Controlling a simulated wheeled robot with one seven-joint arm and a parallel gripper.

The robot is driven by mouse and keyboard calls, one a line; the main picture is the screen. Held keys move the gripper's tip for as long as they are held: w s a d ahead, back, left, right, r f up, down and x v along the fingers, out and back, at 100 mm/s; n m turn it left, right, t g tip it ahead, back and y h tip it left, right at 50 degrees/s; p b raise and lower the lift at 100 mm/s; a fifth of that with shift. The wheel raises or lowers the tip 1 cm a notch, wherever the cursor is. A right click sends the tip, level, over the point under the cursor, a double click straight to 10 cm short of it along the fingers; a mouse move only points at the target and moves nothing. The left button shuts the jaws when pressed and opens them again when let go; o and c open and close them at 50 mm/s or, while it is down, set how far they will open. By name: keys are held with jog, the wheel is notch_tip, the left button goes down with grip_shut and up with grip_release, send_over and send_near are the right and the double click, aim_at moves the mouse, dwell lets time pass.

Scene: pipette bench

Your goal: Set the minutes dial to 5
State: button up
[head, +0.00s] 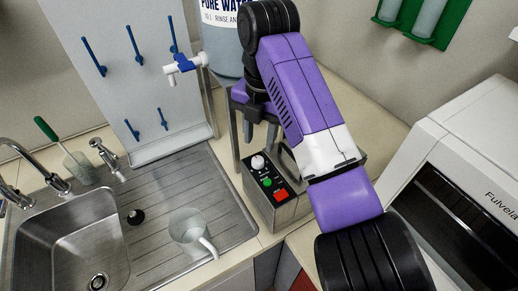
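A white dial (258,162) sits on the dark sloped panel of a metal control box (289,214), in the middle of the head view. The panel also has a green button (267,182) and a red button (281,195). The dial's markings are too small to read, so I cannot tell its setting. My gripper (258,124) points down above and behind the dial, apparently not touching it. Its fingers blend with the grey stand legs, so I cannot tell how wide they are. My arm hides the right part of the box.
A steel sink (72,246) with taps and a draining board holding a beaker (190,229) is left of the box. A white machine (463,130) is at right.

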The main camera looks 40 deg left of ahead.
aim_at(258, 160)
notch_tip(258, 160, down, 5)
jog(key=shift+a+r+b, duration=0.1)
jog(key=shift+b, duration=0.35)
jog(key=shift+f+p, duration=0.5)
jog(key=shift+f, duration=0.7)
jog(key=shift+c, duration=0.2)
grip_shut()
